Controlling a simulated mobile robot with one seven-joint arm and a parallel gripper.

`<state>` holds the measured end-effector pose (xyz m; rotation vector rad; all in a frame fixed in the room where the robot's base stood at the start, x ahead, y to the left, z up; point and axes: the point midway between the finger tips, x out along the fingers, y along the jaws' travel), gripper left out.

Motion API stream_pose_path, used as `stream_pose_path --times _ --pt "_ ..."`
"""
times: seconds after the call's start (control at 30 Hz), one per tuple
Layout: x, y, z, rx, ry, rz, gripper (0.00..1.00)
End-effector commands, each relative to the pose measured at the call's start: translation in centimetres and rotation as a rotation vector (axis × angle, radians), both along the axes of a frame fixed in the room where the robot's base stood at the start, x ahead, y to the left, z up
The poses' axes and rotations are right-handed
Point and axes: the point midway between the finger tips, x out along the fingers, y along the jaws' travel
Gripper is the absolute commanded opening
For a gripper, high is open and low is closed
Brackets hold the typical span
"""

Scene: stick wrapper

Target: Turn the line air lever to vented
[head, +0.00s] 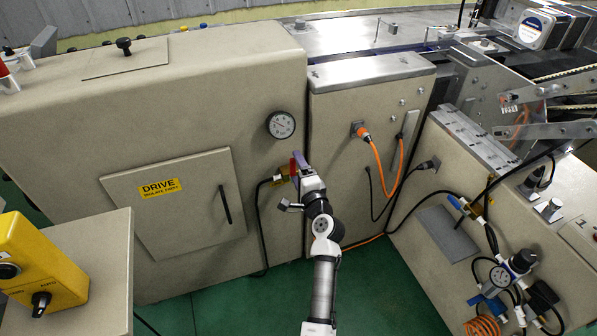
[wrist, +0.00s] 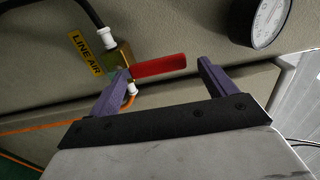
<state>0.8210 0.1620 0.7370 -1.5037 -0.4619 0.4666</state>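The line air valve (wrist: 118,58) is a brass body on the beige machine side, beside a yellow LINE AIR label (wrist: 86,52). Its red lever (wrist: 158,65) points from the valve toward the round gauge, across the line of the white hose fittings. In the head view the red lever (head: 292,168) stands roughly upright, partly hidden by my gripper. My gripper (wrist: 163,72) is open, its purple fingers spread along the lever, one tip by the valve body and one beyond the lever's free end. I cannot tell whether either finger touches it. My gripper (head: 299,161) also shows in the head view.
A pressure gauge (head: 281,124) sits just above the valve. A black hose (head: 260,220) hangs to the left of it. A DRIVE door (head: 180,220) with a black handle is farther left. An orange cable (head: 384,178) loops on the panel to the right.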

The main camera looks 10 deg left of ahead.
Motion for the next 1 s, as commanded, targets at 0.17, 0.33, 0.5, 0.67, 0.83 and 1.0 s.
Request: stream_pose_path --times 0.17,0.33,0.5,0.67,0.83,1.0 --pt "-0.1 -0.1 -0.1 -0.001 0.0 0.0 0.84" --pt "-1.3 -1.0 -0.3 -0.001 0.002 -0.003 0.84" --pt "-4.3 -3.0 -0.4 -0.001 0.002 -0.002 0.84" --pt "-7.4 -5.0 -0.4 -0.001 0.002 -0.003 0.84" --pt "-9.9 -6.7 -0.3 -0.002 0.001 -0.002 0.84" --pt "-11.2 -7.6 -0.1 -0.001 -0.001 -0.001 0.84"
